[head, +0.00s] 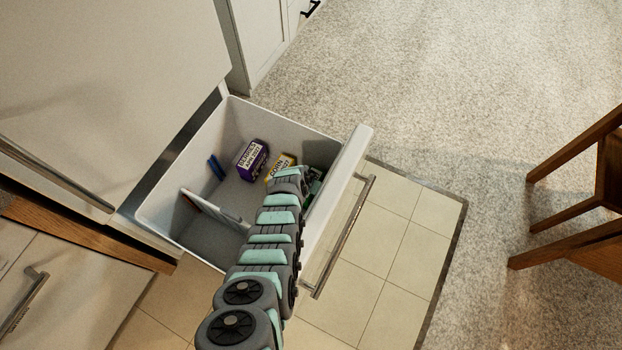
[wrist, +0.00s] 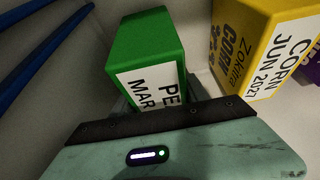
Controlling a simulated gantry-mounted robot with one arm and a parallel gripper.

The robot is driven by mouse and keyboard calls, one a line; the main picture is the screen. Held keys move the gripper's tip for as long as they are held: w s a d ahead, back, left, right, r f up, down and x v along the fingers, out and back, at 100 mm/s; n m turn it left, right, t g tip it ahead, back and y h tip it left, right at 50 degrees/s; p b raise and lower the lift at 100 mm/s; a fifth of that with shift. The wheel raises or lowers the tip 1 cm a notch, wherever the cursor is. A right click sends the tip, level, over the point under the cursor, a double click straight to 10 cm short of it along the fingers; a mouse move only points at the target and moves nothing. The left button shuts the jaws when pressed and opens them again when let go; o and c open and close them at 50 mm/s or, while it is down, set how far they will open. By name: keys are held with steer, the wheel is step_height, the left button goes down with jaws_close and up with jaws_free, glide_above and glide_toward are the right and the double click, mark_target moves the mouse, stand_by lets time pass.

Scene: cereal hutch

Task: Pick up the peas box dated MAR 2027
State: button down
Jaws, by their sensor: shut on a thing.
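The green peas box (wrist: 148,50) stands in front of my gripper (wrist: 160,98) in the wrist view. Its white label shows "PE" and "MAR"; the rest of the label, including the year, is hidden behind my gripper's body. My gripper is shut on this box, low inside the open drawer. In the head view my arm reaches down into the drawer (head: 327,215) near its front wall and hides most of the gripper and box.
A yellow corn box (wrist: 245,45) marked JUN 2027 stands close on the right; it also shows in the head view (head: 279,166). A purple box (head: 250,157) is beyond it.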

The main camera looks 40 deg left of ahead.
step_height(320, 180, up, 19)
steer(key=p, duration=0.7)
steer(key=shift+r, duration=0.15)
steer(key=shift+r, duration=0.15)
step_height(320, 180, up, 14)
steer(key=p, duration=0.8)
stand_by(0.4)
steer(key=shift+p, duration=0.3)
steer(key=shift+r+p, duration=0.4)
steer(key=shift+r, duration=0.2)
steer(key=shift+d, duration=0.1)
